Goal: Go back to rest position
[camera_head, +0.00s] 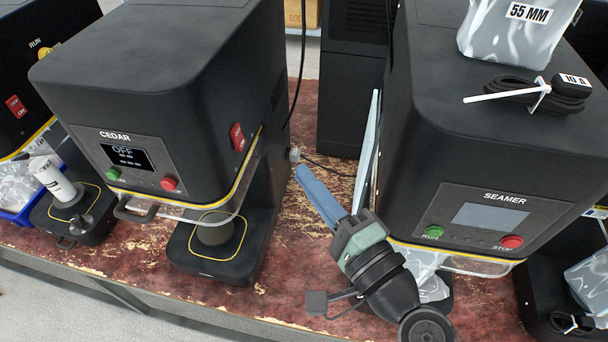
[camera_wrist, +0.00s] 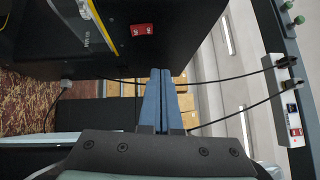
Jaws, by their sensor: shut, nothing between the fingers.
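My gripper (camera_head: 303,172) is in front of the gap between two black machines, its blue fingers pointing up and to the left in the head view. In the wrist view the two blue fingers (camera_wrist: 160,75) lie side by side, shut, with nothing held between them. The machine labelled CEDAR (camera_head: 160,110) is left of my gripper, its display reading OFF. The machine labelled SEAMER (camera_head: 490,120) is to the right, its display blank. I cannot tell the exact distance from the fingers to the CEDAR machine's side.
A red switch (camera_wrist: 142,30) is on a black machine in the wrist view. A power strip (camera_wrist: 290,105) with cables plugged in is at the right there. A bag marked 55 MM (camera_head: 510,35) and a coiled black cable (camera_head: 535,92) lie on the SEAMER machine. The worn red bench (camera_head: 300,275) carries the machines.

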